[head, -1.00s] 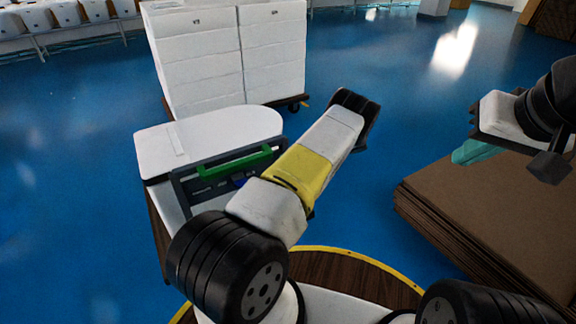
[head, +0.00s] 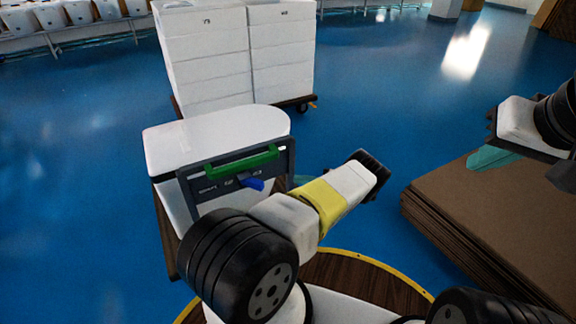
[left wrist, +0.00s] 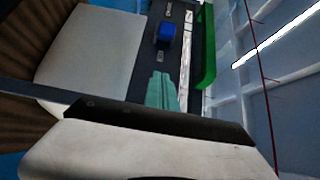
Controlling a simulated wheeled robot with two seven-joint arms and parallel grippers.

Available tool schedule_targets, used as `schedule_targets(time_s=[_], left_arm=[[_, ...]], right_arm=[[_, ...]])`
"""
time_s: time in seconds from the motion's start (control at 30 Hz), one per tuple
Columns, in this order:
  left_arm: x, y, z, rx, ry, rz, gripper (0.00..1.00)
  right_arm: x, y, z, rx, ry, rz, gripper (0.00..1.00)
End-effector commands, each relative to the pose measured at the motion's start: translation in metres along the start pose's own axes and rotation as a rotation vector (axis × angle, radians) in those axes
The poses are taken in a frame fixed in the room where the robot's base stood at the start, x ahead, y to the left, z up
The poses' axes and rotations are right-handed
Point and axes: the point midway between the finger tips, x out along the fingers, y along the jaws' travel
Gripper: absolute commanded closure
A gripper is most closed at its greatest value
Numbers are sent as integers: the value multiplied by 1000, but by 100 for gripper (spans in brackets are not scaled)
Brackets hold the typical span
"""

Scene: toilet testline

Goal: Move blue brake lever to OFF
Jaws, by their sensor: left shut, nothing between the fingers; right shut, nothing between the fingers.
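The blue brake lever (head: 252,184) sticks out from the dark grey panel (head: 205,188) of a white-topped cart. Its labels are too small to read. In the left wrist view the lever (left wrist: 166,34) sits beyond my left gripper (left wrist: 161,88), whose teal fingers are shut and empty. The fingertips point toward the lever, with a gap between them in that picture. In the head view my left arm mostly hides this gripper, to the right of the panel. My right gripper (head: 488,158) is shut and empty over the brown stack, away from the cart.
A green handle bar (head: 240,160) runs along the panel top, beside the lever in the left wrist view (left wrist: 206,50). White stacked boxes (head: 235,55) stand behind the cart. A brown stack of flat sheets (head: 490,220) lies at the right. Blue floor is clear between them.

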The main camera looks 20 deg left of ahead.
Motion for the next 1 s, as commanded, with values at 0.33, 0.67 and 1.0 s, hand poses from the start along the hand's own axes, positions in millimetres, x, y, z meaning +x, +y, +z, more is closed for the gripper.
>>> schedule_targets(time_s=[0.33,0.67,1.0], left_arm=[[61,-1,1,2,-5,0,100],[102,0,19,3,-2,2,100],[107,0,39,0,0,1,100]], right_arm=[[0,0,0,0,0,0,100],[0,0,0,0,0,0,100],[0,0,0,0,0,0,100]])
